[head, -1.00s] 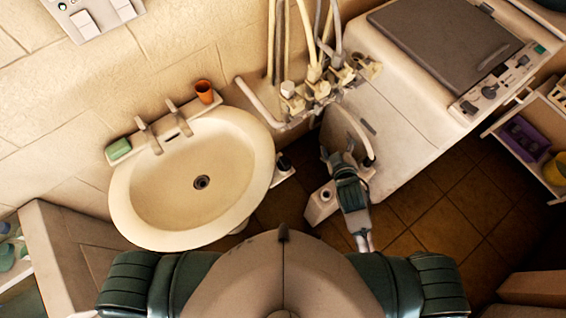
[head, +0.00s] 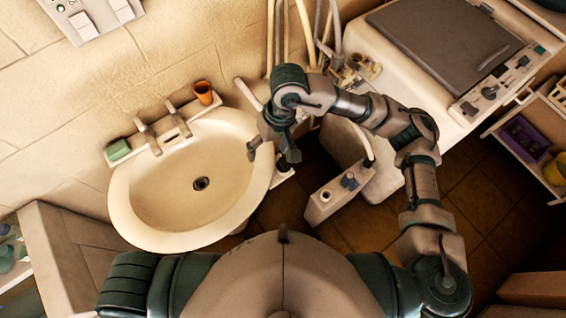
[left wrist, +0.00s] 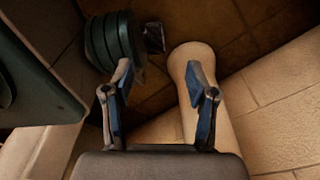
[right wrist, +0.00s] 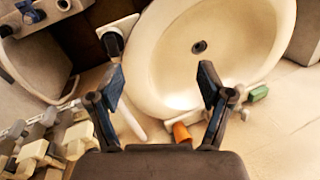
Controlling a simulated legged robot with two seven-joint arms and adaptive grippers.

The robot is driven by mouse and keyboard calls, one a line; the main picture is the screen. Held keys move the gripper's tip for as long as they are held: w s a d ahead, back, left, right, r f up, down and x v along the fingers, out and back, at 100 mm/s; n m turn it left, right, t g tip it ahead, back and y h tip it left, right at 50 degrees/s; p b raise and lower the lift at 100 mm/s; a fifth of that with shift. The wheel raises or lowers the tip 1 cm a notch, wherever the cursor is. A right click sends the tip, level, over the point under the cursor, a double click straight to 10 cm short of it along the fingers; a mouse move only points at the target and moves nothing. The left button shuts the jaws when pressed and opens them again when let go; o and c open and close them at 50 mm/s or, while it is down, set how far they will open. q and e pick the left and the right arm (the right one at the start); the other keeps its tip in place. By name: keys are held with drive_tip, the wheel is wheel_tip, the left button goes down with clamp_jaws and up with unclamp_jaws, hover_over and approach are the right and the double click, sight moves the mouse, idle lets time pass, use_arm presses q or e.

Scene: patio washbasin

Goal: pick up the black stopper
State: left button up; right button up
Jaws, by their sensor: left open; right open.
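The black stopper (right wrist: 112,44) stands on a small white ledge (right wrist: 120,27) beside the basin in the right wrist view. My right gripper (right wrist: 162,70) is open and empty. Its left finger in that view is just below the stopper in the picture, and the stopper is not between the fingers. In the head view the right gripper (head: 270,152) hangs over the basin's right rim, largely covering the stopper's place. My left gripper (left wrist: 160,68) is open and empty in the left wrist view, low near the tiled floor; it is not in the head view.
The cream basin (head: 150,222) has a dark drain (head: 201,183), taps, an orange cup (head: 203,92) and green soap (head: 118,149). Pipes and valves (head: 358,68) crowd behind my right arm. A white box (head: 325,203) with a dark knob (head: 349,181) stands right of the basin.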

drive_tip(key=w+d+t+h, duration=0.2)
drive_tip(key=w+d+h, duration=0.1)
drive_tip(key=w+d, duration=0.15)
drive_tip(key=p, duration=0.1)
hover_over(284, 162)
drive_tip(key=shift+n, duration=0.4)
wheel_tip(284, 162, down, 10)
drive_tip(key=shift+f, duration=0.15)
drive_tip(key=shift+d+f, duration=0.15)
drive_tip(key=shift+f, duration=0.4)
drive_tip(key=f+p, duration=0.1)
drive_tip(key=f, duration=0.4)
drive_tip(key=shift+a, duration=0.2)
use_arm(q)
drive_tip(key=s+a, duration=0.1)
drive_tip(key=s, duration=0.5)
drive_tip(key=shift+a+f, duration=0.15)
drive_tip(key=shift+f, duration=0.2)
use_arm(e)
drive_tip(key=c, duration=1.2)
